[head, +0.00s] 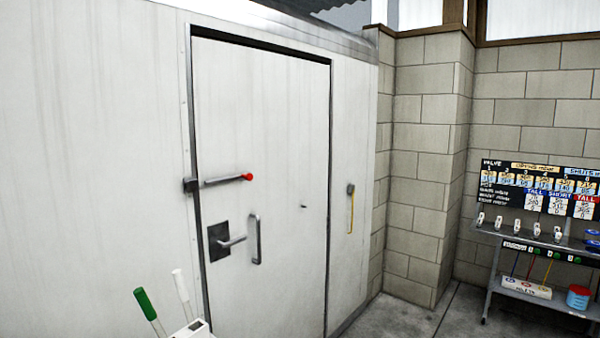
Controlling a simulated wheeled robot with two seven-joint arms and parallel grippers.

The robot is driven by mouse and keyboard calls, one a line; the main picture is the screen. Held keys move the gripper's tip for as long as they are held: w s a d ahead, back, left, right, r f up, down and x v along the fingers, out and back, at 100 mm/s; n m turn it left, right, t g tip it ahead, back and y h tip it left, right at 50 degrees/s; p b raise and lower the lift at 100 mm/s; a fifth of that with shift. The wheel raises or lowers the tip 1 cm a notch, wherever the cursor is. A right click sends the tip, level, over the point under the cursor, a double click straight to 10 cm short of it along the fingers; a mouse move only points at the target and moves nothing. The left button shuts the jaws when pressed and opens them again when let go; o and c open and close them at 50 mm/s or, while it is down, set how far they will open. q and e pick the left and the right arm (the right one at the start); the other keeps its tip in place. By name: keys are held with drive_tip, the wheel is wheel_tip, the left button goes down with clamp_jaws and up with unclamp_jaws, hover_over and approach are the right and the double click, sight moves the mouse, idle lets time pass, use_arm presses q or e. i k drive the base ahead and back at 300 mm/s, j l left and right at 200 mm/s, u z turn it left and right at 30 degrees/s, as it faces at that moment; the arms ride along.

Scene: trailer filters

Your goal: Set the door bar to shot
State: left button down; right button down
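The door bar (225,180) is a thin grey metal rod with a red knob at its right end. It lies nearly level across the left part of the white door (285,130). Its left end meets a dark bracket (190,185) at the left door edge; whether it sits inside the bracket is too small to tell. Below it are a lever handle (232,241) on a dark plate (218,236) and an upright grey pull handle (256,240). The door looks shut in its frame. Neither of my grippers is in view.
A green-handled lever (145,304) and a white-handled one (180,285) rise by a white box (192,330) at lower left. A grey fitting with a yellow strip (350,208) hangs right of the door. A metal rack (530,285) stands right; the floor (405,318) before the block wall is clear.

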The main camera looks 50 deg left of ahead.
sight(249, 175)
drive_tip(key=i+u, duration=0.2)
drive_tip(key=i, duration=0.25)
drive_tip(key=i+u, duration=0.2)
drive_tip(key=i, duration=0.25)
drive_tip(key=i+l+u, duration=0.2)
drive_tip(key=i, duration=0.25)
drive_tip(key=i+u, duration=0.25)
drive_tip(key=i, duration=0.2)
drive_tip(key=i+l+u, duration=0.2)
drive_tip(key=i+j+u, duration=0.15)
drive_tip(key=i+u, duration=0.15)
drive_tip(key=u, duration=0.2)
drive_tip(key=i+u, duration=0.3)
drive_tip(key=u, duration=0.2)
drive_tip(key=i+u, duration=0.3)
drive_tip(key=u, duration=0.2)
drive_tip(key=i+l+u, duration=0.25)
drive_tip(key=u, duration=0.2)
drive_tip(key=i, duration=0.05)
